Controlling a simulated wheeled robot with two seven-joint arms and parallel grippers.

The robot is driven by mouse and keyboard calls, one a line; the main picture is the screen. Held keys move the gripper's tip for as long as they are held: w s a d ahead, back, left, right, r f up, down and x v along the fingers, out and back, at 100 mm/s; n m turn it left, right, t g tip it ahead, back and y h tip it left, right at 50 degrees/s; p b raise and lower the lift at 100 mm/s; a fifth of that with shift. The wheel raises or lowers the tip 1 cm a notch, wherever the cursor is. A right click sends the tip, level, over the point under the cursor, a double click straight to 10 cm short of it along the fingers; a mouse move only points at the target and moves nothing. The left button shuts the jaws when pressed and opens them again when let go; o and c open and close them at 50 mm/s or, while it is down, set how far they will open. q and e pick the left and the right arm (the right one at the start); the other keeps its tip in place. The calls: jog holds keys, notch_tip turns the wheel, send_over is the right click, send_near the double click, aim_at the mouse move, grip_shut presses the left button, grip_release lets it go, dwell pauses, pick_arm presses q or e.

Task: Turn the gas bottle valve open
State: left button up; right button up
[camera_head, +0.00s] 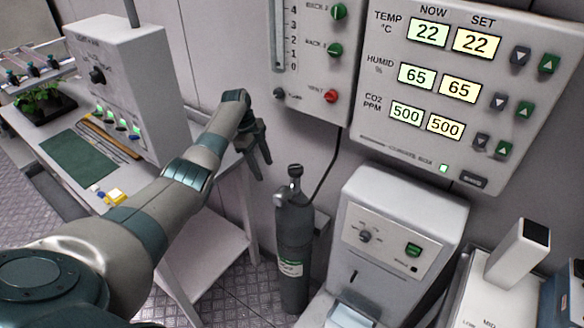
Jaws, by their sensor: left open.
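A dark grey gas bottle (292,235) stands upright on the floor by the back wall, with a pale label on its lower body. Its valve (295,172) is a small dark knob on top, with a fitting just below it. A dark hose runs from beside the bottle up to the wall panel. My left gripper (261,166) is open and empty, its fingers pointing down. It is to the left of the valve in the picture and apart from it. My right gripper is not in view.
A white table (215,239) with a control box (130,85) stands to the left. A white machine (402,232) stands close to the right of the bottle. Wall panels hang above, including a climate display (463,90). Some bare floor shows left of the bottle.

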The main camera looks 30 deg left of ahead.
pick_arm(q)
jog(key=s+d+f+n+t+y+b, duration=0.1)
jog(key=s+f+n+t, duration=0.15)
jog(key=f, duration=0.65)
jog(key=s+f+n+t+y+b, duration=0.15)
jog(key=f+n, duration=0.25)
jog(key=f, duration=0.5)
jog(key=s+d+f+n+t+y+b, duration=0.2)
jog(key=s+d+f+n+t, duration=0.15)
jog(key=s+f+n, duration=0.2)
jog(key=s+d+r+n+t+b, duration=0.1)
jog(key=s+d+r+t, duration=0.1)
jog(key=r, duration=0.7)
jog(key=s+d+r+n+t+h+b, duration=0.1)
jog(key=s+d+r+t, duration=0.2)
jog(key=r, duration=0.7)
jog(key=s+d+r+n+t+h+b, duration=0.1)
jog(key=s+d+r+t, duration=0.2)
jog(key=r, duration=0.7)
jog(key=shift+s+t, duration=0.6)
jog(key=shift+t, duration=0.25)
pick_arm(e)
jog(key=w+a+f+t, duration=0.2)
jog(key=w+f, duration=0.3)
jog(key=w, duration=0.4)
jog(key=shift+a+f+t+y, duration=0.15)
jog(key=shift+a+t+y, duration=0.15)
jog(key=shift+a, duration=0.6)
